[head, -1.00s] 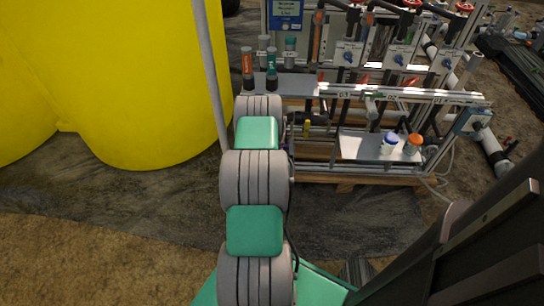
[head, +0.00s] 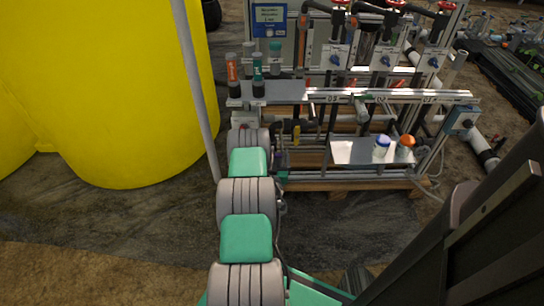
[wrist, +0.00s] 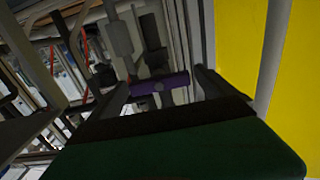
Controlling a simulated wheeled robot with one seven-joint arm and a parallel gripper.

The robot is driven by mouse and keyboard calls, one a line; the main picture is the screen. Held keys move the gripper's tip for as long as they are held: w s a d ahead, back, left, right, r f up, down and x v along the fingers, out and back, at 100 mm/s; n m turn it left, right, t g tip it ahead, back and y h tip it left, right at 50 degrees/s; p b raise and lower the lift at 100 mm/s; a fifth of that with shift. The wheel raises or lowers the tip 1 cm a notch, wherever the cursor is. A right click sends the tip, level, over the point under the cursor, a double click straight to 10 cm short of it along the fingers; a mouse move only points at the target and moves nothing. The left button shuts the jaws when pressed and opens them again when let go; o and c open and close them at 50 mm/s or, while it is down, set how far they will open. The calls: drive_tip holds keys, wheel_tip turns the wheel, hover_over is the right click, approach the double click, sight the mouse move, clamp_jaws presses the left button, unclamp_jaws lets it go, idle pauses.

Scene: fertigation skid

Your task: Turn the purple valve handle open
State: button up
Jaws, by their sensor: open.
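The purple valve handle (wrist: 160,85) is a short bar lying crosswise in the middle of the wrist view, with a small grey hub at its centre. My gripper (wrist: 163,91) is open, with one dark finger on each side of the handle. The handle appears between or just beyond the fingertips; I cannot tell whether either finger touches it.
A large yellow tank (head: 110,90) stands left, with a grey upright pole (head: 196,90) beside my arm. The skid holds a shelf with bottles (head: 258,75), a metal tray (head: 350,152) with two capped bottles, and pipes. Bare ground lies in front.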

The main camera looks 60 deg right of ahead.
drive_tip(key=shift+c, duration=0.2)
drive_tip(key=c, duration=1.3)
